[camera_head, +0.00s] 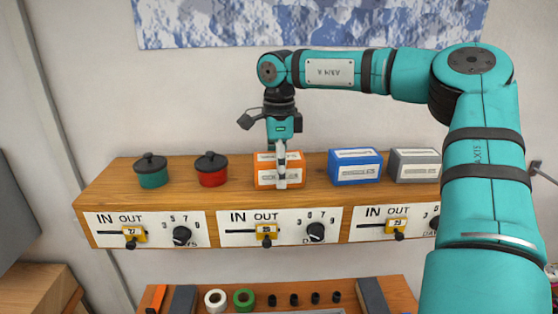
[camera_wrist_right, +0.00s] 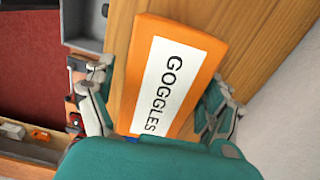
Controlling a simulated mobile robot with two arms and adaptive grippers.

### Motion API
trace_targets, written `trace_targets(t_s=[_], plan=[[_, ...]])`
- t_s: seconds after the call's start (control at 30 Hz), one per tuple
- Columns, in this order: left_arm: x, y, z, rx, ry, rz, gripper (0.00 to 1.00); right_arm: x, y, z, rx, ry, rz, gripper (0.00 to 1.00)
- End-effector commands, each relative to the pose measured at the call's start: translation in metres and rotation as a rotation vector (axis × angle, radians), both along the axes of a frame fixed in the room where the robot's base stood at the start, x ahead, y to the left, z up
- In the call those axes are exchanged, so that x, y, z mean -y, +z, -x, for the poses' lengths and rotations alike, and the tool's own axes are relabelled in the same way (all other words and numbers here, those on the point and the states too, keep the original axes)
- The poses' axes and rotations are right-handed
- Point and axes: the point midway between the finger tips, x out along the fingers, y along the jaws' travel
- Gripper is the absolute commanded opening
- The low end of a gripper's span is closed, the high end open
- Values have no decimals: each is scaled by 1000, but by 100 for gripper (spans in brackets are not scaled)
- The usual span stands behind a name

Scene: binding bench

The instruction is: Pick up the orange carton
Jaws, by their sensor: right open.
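The orange carton (camera_head: 265,177) stands on the wooden shelf (camera_head: 110,188), between a red pot and a blue carton. In the right wrist view the carton (camera_wrist_right: 208,52) shows a white label reading GOGGLES. My right gripper (camera_head: 281,182) reaches down from above at the carton, in front of part of it. In the right wrist view its two open fingers (camera_wrist_right: 160,105) are on either side of the carton's near end. I cannot tell whether they touch it. My left gripper is not in view.
A red pot (camera_head: 211,170) and a green pot (camera_head: 151,172) stand to the left. A blue carton (camera_head: 355,166) and a grey carton (camera_head: 414,166) stand to the right. Knobs and yellow sliders line the shelf front. A lower shelf (camera_head: 330,290) holds rolls and small items.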

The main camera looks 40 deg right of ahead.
Motion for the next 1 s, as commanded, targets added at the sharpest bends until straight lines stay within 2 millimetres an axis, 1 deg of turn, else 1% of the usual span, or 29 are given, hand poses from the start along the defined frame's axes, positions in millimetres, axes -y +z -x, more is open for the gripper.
trace_targets(t_s=[0.03, 0.1, 0.3, 0.33, 0.8, 1.0], plan=[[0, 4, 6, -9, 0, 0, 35, 0, -3, 1, -2, 0, -1, 87], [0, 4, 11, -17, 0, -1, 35, 0, -8, 0, 1, 0, -1, 87], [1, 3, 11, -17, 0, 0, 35, 0, -10, 0, 1, 0, 1, 87], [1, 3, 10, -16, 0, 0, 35, 0, -10, 0, 1, 0, 0, 85], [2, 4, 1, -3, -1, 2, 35, 0, -10, 0, 1, 0, 1, 24], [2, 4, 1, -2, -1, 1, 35, 0, -10, 0, 1, 0, 1, 24]])
